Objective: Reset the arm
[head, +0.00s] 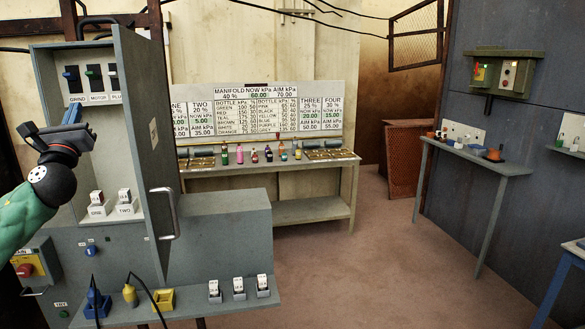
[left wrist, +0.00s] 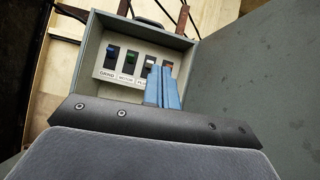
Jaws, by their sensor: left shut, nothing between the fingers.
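My left gripper (head: 76,112) is in front of the open grey cabinet at the left of the head view, on its left side. Its blue fingers are together and empty, and they also show in the left wrist view (left wrist: 164,88). The fingers are below the switch panel (head: 92,84) labelled GRIND and MOTOR. In the left wrist view the fingertips overlap the right part of that panel (left wrist: 125,68) and hide some of its label; I cannot tell if they touch it. My right gripper is not in view.
The cabinet door (head: 148,140) stands open to the right of my left arm. Two small blocks, ONE (head: 97,204) and TWO (head: 125,202), sit low in the cabinet. A shelf (head: 190,303) juts out below. A bench with bottles (head: 270,168) stands behind. The middle floor is clear.

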